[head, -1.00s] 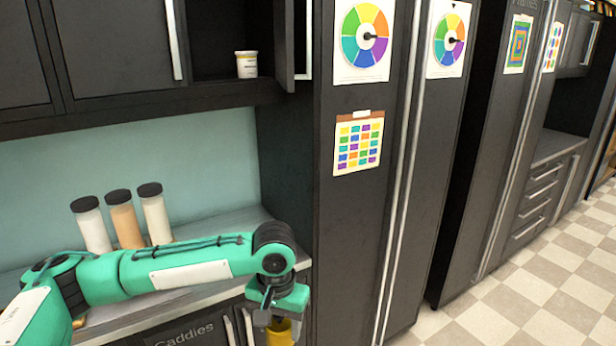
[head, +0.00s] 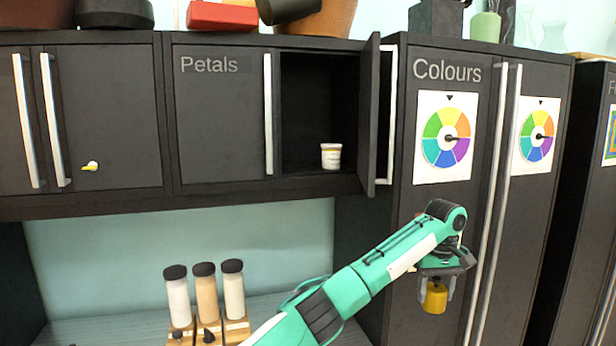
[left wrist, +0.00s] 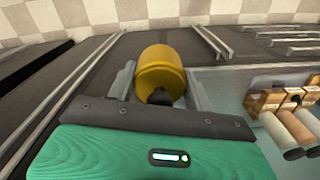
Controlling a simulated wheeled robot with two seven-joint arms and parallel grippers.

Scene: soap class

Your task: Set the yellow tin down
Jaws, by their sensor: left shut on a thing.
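The yellow tin (head: 435,297) hangs upright in my left gripper (head: 436,288), in front of the tall dark cabinet with the colour wheels in the head view. The gripper is shut on the tin, with a finger on each side of it. In the left wrist view the yellow tin (left wrist: 161,70) sits between the two fingers of the left gripper (left wrist: 160,88), with a dark knob on its near end. The tin is clear of any surface. My right gripper is in neither view.
An open upper cubby (head: 305,130) holds a small white tub (head: 331,156), and its door (head: 372,115) stands out to the right. Several capped bottles (head: 205,295) stand in a wooden rack on the counter (head: 90,328). The colour-wheel cabinet (head: 450,215) is closed.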

